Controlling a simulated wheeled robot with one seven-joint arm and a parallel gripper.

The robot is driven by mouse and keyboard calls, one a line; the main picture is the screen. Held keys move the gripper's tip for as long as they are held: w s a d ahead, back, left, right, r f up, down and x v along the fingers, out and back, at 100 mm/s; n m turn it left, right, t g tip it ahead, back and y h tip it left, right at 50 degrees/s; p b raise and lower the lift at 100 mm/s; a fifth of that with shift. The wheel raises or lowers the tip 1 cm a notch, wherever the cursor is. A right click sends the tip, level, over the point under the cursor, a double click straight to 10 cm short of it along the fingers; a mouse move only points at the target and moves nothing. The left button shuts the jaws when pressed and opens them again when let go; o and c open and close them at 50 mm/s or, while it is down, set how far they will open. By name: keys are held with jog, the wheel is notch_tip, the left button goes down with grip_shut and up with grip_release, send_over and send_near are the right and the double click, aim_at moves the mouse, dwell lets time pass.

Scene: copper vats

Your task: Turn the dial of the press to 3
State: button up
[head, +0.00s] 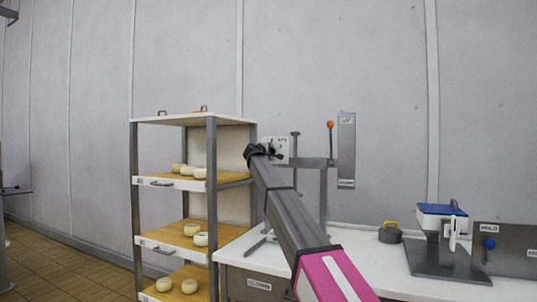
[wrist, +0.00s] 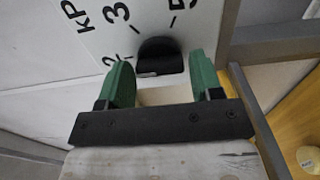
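The press (head: 323,195) stands on the white counter, with a white dial plate (head: 281,146) on it. In the wrist view, the plate (wrist: 155,22) carries "kP" and black numerals, with 2 and 3 at the left and 5 at the upper right. The black dial knob (wrist: 158,52) sits just ahead of and between my green fingertips. My gripper (wrist: 160,75) is open, with a finger on either side; whether either touches the knob I cannot tell. The knob's pointer mark is not clear. In the head view my gripper (head: 268,151) is at the plate, partly covering it.
A shelf rack (head: 212,215) with pale round cheeses stands left of the press, close to my arm. A lever with an orange knob (head: 330,125) and an upright labelled plate (head: 346,165) rise on the right. A weight (head: 390,236) and a blue-topped device (head: 440,210) stand farther right.

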jog(key=c, duration=0.5)
jog(key=shift+m, duration=0.3)
jog(key=m, duration=1.1)
dwell(0.5)
jog(key=o, duration=0.9)
